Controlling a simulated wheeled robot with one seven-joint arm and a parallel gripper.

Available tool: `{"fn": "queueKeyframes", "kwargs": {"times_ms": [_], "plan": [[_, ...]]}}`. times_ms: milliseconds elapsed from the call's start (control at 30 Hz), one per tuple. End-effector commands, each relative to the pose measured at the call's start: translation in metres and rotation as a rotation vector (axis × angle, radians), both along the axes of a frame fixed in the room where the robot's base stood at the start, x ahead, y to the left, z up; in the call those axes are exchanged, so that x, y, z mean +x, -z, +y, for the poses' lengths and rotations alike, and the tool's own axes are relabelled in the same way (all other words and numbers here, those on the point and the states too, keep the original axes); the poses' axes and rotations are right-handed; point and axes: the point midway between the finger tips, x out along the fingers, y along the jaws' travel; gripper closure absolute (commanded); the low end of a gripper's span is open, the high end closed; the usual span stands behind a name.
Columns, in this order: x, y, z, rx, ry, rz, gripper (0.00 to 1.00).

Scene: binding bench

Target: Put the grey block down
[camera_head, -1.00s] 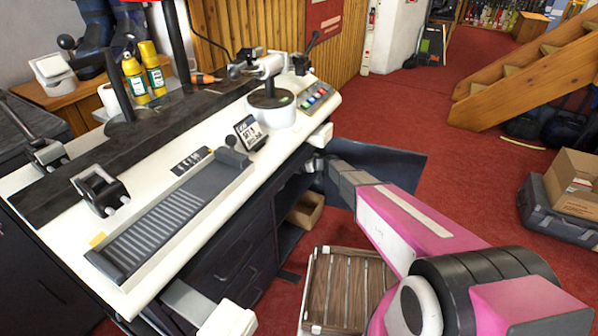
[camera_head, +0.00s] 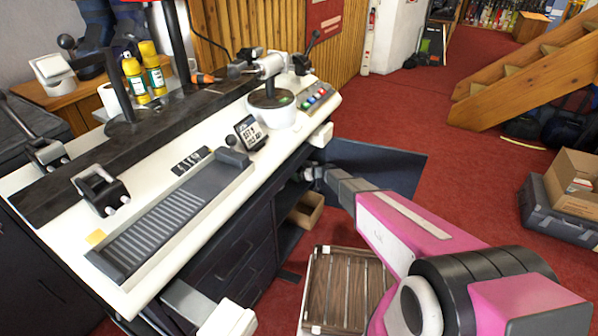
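My gripper (camera_head: 309,174) is small in the head view, just below the right edge of the white bench top, by the open dark cabinet under it. Its fingers are too small and dark to tell whether they are open or shut, or whether they hold anything. No separate grey block can be made out clearly at the gripper. A dark grey block-like piece (camera_head: 232,157) sits on the far end of the ridged grey tray (camera_head: 170,222) on the bench; I cannot tell whether it is loose or part of the tray.
A dark open door (camera_head: 385,172) stands behind my arm. A cardboard box (camera_head: 306,211) lies on the low shelf left of the arm. A slatted wooden crate (camera_head: 345,290) is on the red floor. A white drum-based device (camera_head: 272,110) stands on the bench top (camera_head: 205,255).

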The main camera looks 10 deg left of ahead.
Motion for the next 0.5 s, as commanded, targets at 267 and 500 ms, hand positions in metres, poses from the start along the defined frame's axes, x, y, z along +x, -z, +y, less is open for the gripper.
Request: {"fn": "queueKeyframes", "kwargs": {"times_ms": [267, 500], "plan": [[-0.002, -0.003, -0.004, 0.0, 0.001, 0.001, 0.0], [-0.015, -0.016, -0.039, 0.0, 0.002, 0.0, 0.0]]}}
